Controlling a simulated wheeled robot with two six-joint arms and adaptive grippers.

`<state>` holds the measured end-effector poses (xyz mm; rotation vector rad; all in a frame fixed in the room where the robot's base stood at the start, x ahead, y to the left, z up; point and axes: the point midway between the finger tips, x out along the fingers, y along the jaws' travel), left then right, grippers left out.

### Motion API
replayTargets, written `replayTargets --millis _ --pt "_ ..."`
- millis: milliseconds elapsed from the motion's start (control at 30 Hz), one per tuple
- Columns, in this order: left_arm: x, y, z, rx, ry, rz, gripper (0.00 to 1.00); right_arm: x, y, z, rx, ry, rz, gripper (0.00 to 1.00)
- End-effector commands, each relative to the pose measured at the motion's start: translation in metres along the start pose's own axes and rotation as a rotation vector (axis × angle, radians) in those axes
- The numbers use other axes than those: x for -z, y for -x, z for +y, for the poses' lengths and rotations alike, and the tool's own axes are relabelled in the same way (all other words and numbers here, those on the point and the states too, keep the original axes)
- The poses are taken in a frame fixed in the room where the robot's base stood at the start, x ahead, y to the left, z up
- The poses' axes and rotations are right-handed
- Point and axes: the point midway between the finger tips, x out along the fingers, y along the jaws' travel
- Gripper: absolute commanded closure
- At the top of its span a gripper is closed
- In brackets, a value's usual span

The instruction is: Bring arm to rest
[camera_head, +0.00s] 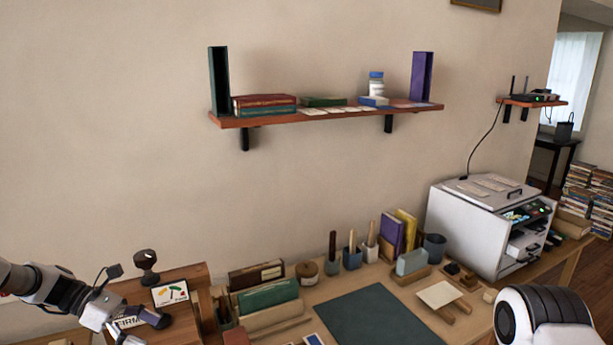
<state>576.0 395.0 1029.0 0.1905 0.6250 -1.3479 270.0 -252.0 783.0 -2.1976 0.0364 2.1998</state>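My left arm comes in from the left edge, and its gripper (138,328) hangs low at the bottom left, over or beside a small wooden stand. Its dark fingers point down and right and are partly cut by the lower edge, so I cannot tell how far apart they are. I see nothing clearly held in it. A white and black link of my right arm shows at the bottom right corner. The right gripper is out of the frame.
The wooden stand (190,271) holds a black-handled stamp (147,266) and a small dial card (170,293). The desk has a dark green mat (368,318), books, tool cups and a white cabinet (470,225). A wall shelf (330,115) hangs above. The mat is clear.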

Motion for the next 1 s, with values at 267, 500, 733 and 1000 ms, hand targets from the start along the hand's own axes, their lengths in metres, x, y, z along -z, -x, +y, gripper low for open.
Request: replayTargets --millis 267,500,733,1000 --pt "0.081 -0.137 -0.072 0.254 0.026 0.285 0.16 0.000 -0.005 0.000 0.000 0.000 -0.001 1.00" --pt "0.210 -0.227 -0.224 0.589 -0.329 0.679 0.16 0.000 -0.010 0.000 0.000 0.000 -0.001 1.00" --pt "0.257 -0.221 -0.314 0.830 -1.182 0.825 0.16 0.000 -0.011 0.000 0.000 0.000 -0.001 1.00" --pt "0.239 -0.227 -0.267 0.738 -1.712 0.903 0.16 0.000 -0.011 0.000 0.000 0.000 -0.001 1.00"
